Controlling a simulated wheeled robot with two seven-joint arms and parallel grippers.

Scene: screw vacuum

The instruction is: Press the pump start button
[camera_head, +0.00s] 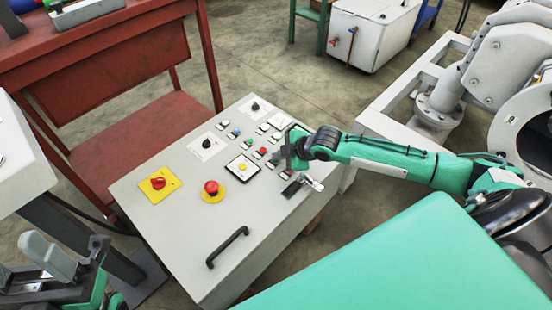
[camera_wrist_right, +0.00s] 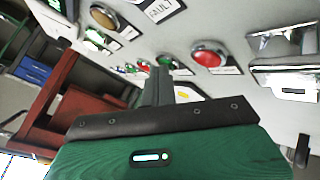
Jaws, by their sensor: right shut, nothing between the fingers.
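The light grey control panel (camera_head: 175,225) carries several small coloured buttons and lamps. Their labels are too small to read in the head view, so I cannot tell which is the pump start button. My right gripper (camera_head: 290,150) is shut and empty over the panel's right edge, by the button rows. In the right wrist view its fingers (camera_wrist_right: 158,88) point at the panel, close to a green button (camera_wrist_right: 165,62). A larger red button (camera_wrist_right: 208,53) is to the right. Contact cannot be judged. My left gripper (camera_head: 48,260) is at the lower left, away from the panel, its opening unclear.
The panel also has a red emergency stop (camera_head: 211,188), a red rotary switch (camera_head: 158,183) and a black handle (camera_head: 228,246). A metal latch (camera_head: 313,183) sits near its right edge. A red workbench (camera_head: 110,65) stands behind to the left, and a white box (camera_head: 370,35) behind.

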